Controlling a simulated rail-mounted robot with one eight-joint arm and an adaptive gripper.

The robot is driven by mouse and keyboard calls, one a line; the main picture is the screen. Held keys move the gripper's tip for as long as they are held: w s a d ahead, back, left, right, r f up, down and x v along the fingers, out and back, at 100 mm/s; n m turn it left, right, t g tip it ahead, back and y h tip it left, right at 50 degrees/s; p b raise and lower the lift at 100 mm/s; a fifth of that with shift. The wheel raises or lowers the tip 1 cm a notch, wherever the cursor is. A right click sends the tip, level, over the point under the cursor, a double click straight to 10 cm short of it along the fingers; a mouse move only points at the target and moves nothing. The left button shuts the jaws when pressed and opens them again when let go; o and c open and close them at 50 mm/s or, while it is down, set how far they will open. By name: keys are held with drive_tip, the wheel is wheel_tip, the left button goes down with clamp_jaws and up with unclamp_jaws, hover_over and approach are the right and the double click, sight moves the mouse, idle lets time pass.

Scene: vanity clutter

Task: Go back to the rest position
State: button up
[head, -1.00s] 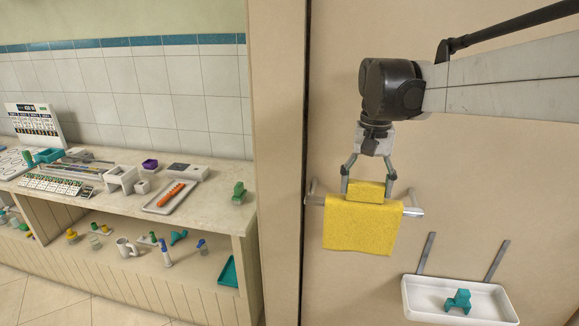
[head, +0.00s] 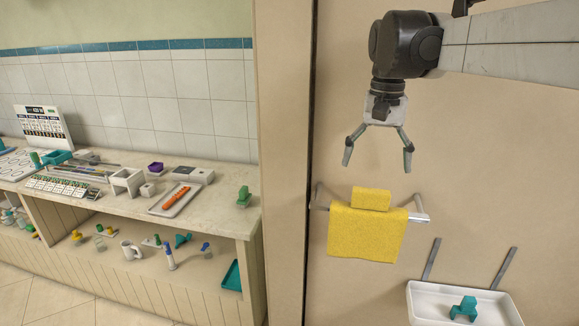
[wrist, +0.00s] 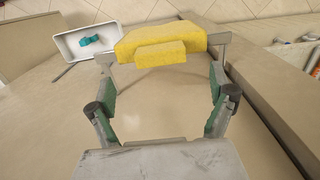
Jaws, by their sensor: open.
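My gripper (head: 379,159) is open and empty in the head view, pointing down above the towel rail and apart from it. A yellow towel (head: 367,233) hangs over the metal rail (head: 418,216), with a yellow block-shaped part (head: 371,199) on top. In the wrist view, my gripper's two fingers (wrist: 163,103) are spread with nothing between them. The yellow towel (wrist: 163,38) lies beyond the fingertips there.
A white tray (head: 425,297) holding a teal piece (head: 464,308) is fixed below the rail at right. A cluttered counter (head: 125,214) stands at left, with a shelf of small items below. Wall space beside my gripper is clear.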

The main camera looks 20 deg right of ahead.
wheel_tip(320, 180, up, 4)
drive_tip(key=s+a+f+n+t+b, duration=0.1)
drive_tip(key=s+a+f+n+t, duration=0.1)
drive_tip(key=s+a+f, duration=0.2)
drive_tip(key=s+a+f+n+t+b, duration=0.1)
drive_tip(key=s+a+f, duration=0.4)
drive_tip(key=f, duration=0.5)
drive_tip(key=s+a+f+n+t+b, duration=0.1)
drive_tip(key=s+a+f+n+t, duration=0.1)
drive_tip(key=s+a+f+t, duration=0.2)
wheel_tip(320, 180, down, 4)
drive_tip(key=shift+s+a+r+n, duration=0.25)
drive_tip(key=shift+s+a+n, duration=0.15)
drive_tip(key=shift+s+a, duration=0.4)
